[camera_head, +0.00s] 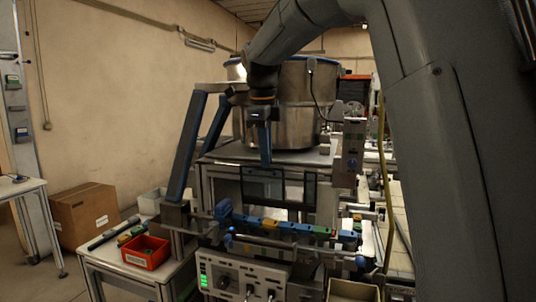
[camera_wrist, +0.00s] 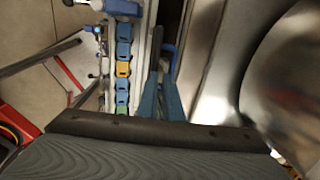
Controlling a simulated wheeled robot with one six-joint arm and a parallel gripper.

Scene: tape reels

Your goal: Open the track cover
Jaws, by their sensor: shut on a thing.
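The track cover (camera_head: 262,190) is a dark-framed clear panel at the front of the machine, below the big steel bowl. It stands roughly upright behind the track (camera_head: 285,227), a row of blue, yellow and green blocks. My gripper (camera_head: 265,160) points down, its blue fingers shut at the cover's upper edge. In the wrist view the fingers (camera_wrist: 158,62) close beside a dark strip, just right of the track blocks (camera_wrist: 123,60). The exact contact is hidden by the fingers.
The steel bowl (camera_head: 290,115) stands close behind my gripper. A slanted blue post (camera_head: 187,145) rises to its left. A control panel (camera_head: 240,277) sits below the track. A red bin (camera_head: 146,252) stands on the left table, with a cardboard box (camera_head: 85,214) beyond.

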